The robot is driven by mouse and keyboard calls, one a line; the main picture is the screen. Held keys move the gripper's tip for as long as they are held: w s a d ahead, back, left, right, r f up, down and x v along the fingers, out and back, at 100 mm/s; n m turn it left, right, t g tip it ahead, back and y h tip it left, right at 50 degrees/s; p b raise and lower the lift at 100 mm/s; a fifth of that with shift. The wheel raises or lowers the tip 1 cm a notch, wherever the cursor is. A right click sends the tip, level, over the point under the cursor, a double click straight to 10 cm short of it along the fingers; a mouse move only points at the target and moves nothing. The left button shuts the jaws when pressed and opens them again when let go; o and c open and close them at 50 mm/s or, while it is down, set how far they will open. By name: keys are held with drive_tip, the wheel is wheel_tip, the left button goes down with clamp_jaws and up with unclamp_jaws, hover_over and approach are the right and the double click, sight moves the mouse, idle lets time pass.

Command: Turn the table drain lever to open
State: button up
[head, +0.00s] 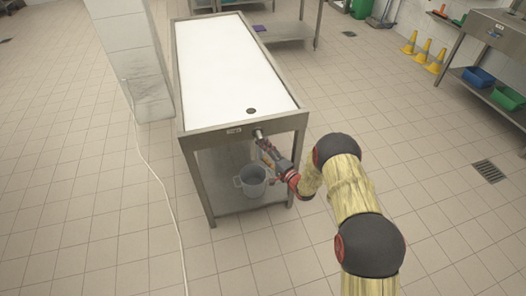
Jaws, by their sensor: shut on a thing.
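The table (187,48) is a long metal one with a bright white top and a raised rim. A dark round drain (251,111) sits in the top near the close end. The drain lever shows as a small metal piece (258,133) on the table's front face, right of a small label. My gripper (264,144) is at this front face, closed on the lever. The fingers cover most of the lever, so its exact angle is hidden.
A grey bucket (252,181) stands on the lower shelf under the table, just below my gripper. A tiled pillar (133,60) is left of the table. A white cable (158,183) runs along the floor. Yellow cones (423,52) stand far right. The floor around is open.

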drive_tip(key=o, duration=1.7)
drive_tip(key=v, duration=1.2)
